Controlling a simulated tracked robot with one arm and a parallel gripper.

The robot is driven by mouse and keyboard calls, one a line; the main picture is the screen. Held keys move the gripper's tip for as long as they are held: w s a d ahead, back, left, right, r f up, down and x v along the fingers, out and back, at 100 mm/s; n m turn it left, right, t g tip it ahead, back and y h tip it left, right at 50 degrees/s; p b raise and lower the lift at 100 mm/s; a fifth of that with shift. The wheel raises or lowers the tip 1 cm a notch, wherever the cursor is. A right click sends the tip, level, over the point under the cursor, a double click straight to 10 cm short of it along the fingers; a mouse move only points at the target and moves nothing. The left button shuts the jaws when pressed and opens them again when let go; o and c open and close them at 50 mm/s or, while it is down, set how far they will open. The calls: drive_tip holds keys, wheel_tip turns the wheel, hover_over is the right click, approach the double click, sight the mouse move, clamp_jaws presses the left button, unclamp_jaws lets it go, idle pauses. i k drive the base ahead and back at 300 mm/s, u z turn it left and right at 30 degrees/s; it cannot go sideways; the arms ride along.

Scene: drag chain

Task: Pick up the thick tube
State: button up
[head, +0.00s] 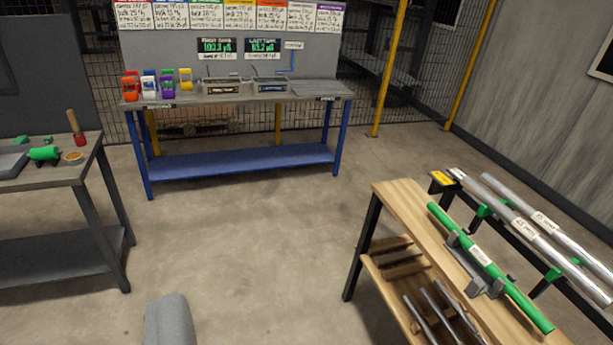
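Two long silver tubes lie side by side on a black rack with green supports at the right in the head view. The nearer tube (490,205) and the farther tube (511,200) each carry a white label, too small to read. I cannot tell for sure which is the thick tube; their right ends run out of view. A green tube (448,222) with a white label rests in a grey holder on the wooden bench in front of them.
The wooden bench (404,193) has thinner rods on its lower shelf. A grey table (80,175) with tools stands left. A blue-framed workbench (240,160) with coloured holders and two displays stands at the back. The concrete floor between them is clear.

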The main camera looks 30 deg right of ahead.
sight(600, 296)
drive_tip(key=z, duration=0.35)
drive_tip(key=i, duration=1.25)
drive_tip(key=z, duration=1.15)
drive_tip(key=i, duration=0.8)
drive_tip(key=z, duration=0.4)
drive_tip(key=k, duration=0.95)
drive_tip(key=z, duration=0.2)
drive_tip(key=i, duration=0.95)
drive_tip(key=u, duration=0.1)
